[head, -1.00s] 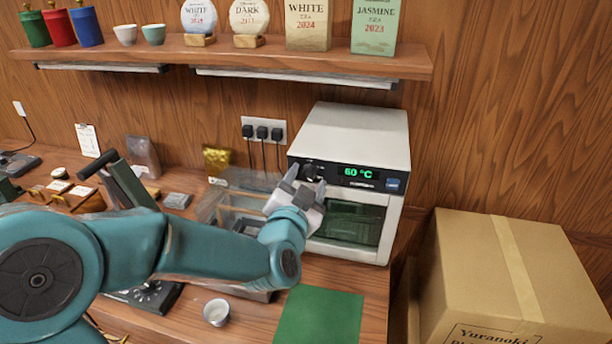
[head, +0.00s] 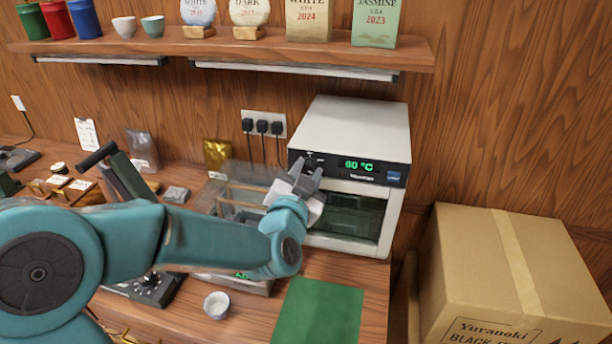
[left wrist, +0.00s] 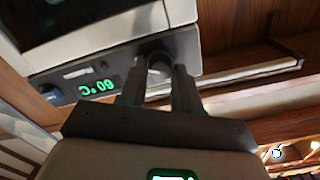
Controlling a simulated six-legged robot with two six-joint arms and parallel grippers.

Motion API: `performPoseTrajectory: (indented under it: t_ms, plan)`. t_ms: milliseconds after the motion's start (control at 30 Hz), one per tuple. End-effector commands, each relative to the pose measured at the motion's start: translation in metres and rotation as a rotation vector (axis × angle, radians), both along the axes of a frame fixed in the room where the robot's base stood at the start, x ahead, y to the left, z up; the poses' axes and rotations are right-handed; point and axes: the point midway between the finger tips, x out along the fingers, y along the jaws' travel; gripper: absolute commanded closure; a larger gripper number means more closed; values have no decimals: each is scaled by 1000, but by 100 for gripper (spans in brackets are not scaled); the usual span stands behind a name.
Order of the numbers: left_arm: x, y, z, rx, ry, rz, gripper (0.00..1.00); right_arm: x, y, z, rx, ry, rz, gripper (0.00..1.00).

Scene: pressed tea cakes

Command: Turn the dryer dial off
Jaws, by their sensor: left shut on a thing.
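The dryer (head: 362,134) is a white box with a black front panel, standing at the right end of the counter. Its green display (head: 359,165) reads 60 °C. My left gripper (head: 307,168) is at the left end of that panel and covers most of the dial in the head view. In the left wrist view, which is turned over, the dark round dial (left wrist: 157,62) sits between the two fingertips, and the gripper is shut on it. The dial's pointer mark cannot be made out. My right gripper is not in view.
A large cardboard box (head: 503,275) stands right of the counter. A shelf (head: 230,47) runs above.

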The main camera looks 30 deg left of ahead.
Motion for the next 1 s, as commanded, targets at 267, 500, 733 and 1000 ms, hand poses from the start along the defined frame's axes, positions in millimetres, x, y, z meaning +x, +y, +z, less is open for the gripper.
performPoseTrajectory:
  t_ms: [267, 500, 733, 1000]
  plan:
    - [0, 0, -4, -190, -55, 0, 98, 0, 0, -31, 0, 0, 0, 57]
    - [0, 1, -4, -411, -111, 0, 98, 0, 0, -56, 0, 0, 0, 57]
    - [-1, 2, -3, -624, -166, -1, 98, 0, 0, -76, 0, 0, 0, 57]
    - [-1, 2, -3, -872, -231, -1, 98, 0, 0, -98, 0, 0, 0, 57]
